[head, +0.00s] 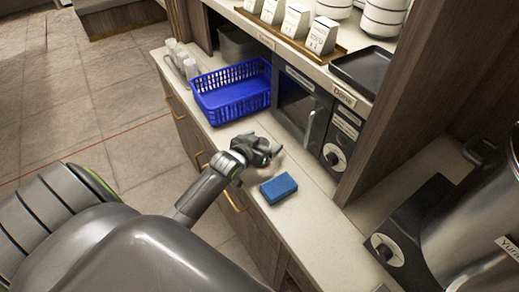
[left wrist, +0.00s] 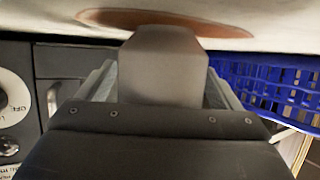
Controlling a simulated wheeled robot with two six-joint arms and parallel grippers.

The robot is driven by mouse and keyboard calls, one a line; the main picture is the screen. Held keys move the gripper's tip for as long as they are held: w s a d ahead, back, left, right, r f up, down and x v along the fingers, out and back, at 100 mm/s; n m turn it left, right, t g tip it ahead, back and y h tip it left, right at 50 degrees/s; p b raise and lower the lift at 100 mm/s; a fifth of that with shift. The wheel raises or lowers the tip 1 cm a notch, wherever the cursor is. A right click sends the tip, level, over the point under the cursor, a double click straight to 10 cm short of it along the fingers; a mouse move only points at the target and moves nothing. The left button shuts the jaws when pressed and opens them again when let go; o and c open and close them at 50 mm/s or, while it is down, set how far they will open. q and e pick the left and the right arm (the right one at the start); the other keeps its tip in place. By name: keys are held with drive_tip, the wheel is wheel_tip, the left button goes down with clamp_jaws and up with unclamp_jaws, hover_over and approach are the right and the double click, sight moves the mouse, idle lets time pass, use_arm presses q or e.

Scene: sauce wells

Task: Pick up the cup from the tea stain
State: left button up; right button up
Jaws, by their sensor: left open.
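A brown tea stain (left wrist: 105,17) lies on the pale counter top in the left wrist view, where the counter shows upside down. My left gripper (head: 271,154) is open, low over the counter behind the blue sponge. In the head view the gripper covers most of the stain, and I cannot make out the cup there. My right gripper is not in view.
A blue sponge (head: 278,188) lies close in front of the gripper. A dark appliance with a knob (head: 340,140) borders the counter on the right.

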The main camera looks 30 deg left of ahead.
use_arm(q)
drive_tip(key=c, duration=1.1)
drive_tip(key=shift+r, duration=0.15)
